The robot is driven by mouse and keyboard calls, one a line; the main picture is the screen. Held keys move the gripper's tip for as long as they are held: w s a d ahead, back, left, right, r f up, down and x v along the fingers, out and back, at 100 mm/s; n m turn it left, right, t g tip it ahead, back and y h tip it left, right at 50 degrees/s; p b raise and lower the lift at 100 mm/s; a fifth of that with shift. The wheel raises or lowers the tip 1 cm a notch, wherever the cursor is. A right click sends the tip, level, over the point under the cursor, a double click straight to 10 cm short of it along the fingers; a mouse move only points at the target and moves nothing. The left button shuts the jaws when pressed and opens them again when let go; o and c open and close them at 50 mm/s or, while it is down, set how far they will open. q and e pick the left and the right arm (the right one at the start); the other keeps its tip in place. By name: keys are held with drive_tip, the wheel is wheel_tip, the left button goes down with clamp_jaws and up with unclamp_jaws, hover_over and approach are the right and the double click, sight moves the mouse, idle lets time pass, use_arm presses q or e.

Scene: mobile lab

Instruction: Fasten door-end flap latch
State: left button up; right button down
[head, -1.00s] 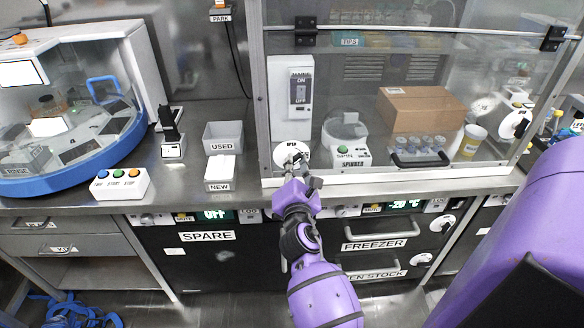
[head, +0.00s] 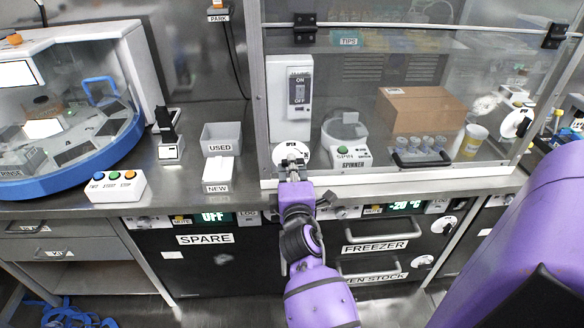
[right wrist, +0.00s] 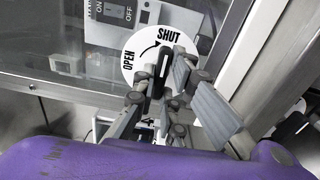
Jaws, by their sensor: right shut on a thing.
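A flap latch is a white disc (head: 291,153) with a black handle, at the lower left corner of the clear hood front in the head view. In the right wrist view its disc (right wrist: 131,76) carries the words OPEN and SHUT and a curved arrow from OPEN to SHUT. My right gripper (head: 292,170) is at this latch. In the right wrist view its fingers (right wrist: 165,88) are shut around the black handle (right wrist: 163,68), which points roughly towards SHUT. The fingers partly hide the handle and disc. My left gripper is not in view.
A second disc latch (head: 516,124) is at the hood's right end. Behind the clear front stand a switch box (head: 289,95), a spinner (head: 345,135) and a cardboard box (head: 420,108). USED (head: 221,137) and NEW (head: 217,173) trays stand left of the hood.

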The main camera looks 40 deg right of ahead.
drive_tip(key=shift+m, duration=0.3)
drive_tip(key=c, duration=1.8)
unclamp_jaws()
drive_tip(key=v, duration=0.7)
drive_tip(key=shift+s+a, duration=0.2)
drive_tip(key=shift+f, duration=0.1)
